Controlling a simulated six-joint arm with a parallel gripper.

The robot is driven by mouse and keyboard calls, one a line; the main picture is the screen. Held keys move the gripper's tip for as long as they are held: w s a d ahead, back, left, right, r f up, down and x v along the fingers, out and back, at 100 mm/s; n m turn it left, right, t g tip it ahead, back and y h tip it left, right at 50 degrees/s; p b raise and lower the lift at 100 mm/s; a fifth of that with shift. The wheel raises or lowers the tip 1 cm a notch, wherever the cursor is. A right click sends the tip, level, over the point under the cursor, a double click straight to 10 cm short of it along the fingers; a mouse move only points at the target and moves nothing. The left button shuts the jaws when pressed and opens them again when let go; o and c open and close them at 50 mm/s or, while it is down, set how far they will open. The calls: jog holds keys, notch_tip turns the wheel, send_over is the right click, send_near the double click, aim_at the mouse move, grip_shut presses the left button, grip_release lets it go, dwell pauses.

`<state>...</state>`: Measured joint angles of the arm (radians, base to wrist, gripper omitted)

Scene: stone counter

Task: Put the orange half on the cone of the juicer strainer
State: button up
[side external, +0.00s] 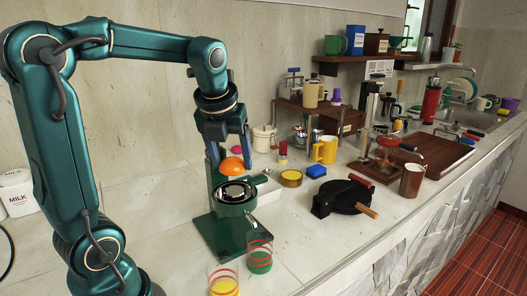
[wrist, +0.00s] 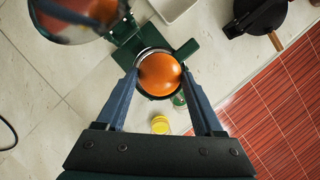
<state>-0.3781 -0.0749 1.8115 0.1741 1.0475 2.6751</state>
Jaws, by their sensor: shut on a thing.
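The orange half (side external: 231,168) is held between the two blue fingers of my gripper (side external: 233,158), its rounded side up. In the wrist view the orange half (wrist: 159,74) sits between the fingertips of my gripper (wrist: 160,72), a finger on each side. The green juicer (side external: 229,231) stands below, with a round metal strainer (side external: 236,192) in its holder. The orange half is just above the strainer in the side view; the cone is not clearly visible. In the wrist view the orange covers most of the strainer, leaving a dark rim around it.
Two red-striped glasses, one green (side external: 260,258) and one yellow (side external: 223,284), stand in front of the juicer. A shiny rounded part (wrist: 80,20) fills the wrist view's upper left.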

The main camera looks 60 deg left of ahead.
aim_at(231, 174)
jog(key=shift+f, duration=2.35)
jog(key=shift+f, duration=0.2)
jog(key=o, duration=1.4)
jog(key=shift+c, duration=0.2)
jog(key=shift+r, duration=0.15)
jog(key=v, duration=1.1)
jog(key=s+d+f+n+t+h, duration=0.1)
jog(key=s+d+f+n, duration=0.2)
jog(key=n, duration=1)
jog(key=s+d+f+n+t+h, duration=0.1)
jog(key=s+d+f+n, duration=0.3)
jog(key=n, duration=1)
jog(key=d+f+h, duration=0.1)
jog(key=d, duration=0.2)
jog(key=shift+d+f, duration=0.25)
jog(key=shift+f, duration=0.1)
